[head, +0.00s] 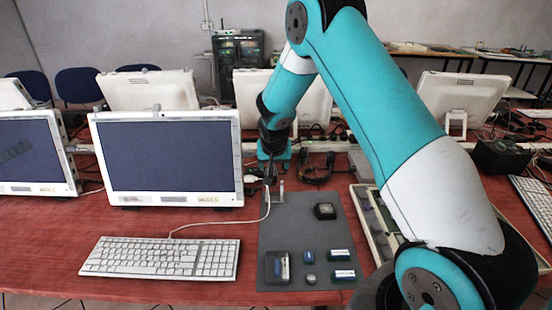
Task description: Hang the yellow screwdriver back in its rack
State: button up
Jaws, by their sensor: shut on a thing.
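No yellow screwdriver and no screwdriver rack can be made out in the head view. My gripper (270,178) points down at the back edge of a dark grey mat (290,225), just right of the near monitor. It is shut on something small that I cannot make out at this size. A white cable (266,207) runs from the keyboard side up to the fingertips. A white plug (253,179) shows just left of the fingers. A small light metal bracket (281,191) stands just right of them.
The mat holds several small dark, blue and green blocks and a black box (325,211). A white keyboard (161,258) and a monitor (165,157) are to the left. A parts tray (366,222) is to the right, partly behind my arm. Dark cables (317,170) lie behind the mat.

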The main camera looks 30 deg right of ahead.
jog(key=shift+w+d, duration=0.15)
jog(key=shift+d, duration=0.05)
jog(key=shift+f+b, duration=2.9)
jog(key=shift+f, duration=1.3)
jog(key=shift+f+b, duration=0.5)
jog(key=shift+f, duration=0.15)
jog(key=o, duration=1)
jog(key=shift+a, duration=0.1)
jog(key=shift+r, duration=0.1)
jog(key=v, duration=1.7)
jog(key=shift+a+r+b, duration=0.1)
jog(key=shift+b, duration=0.2)
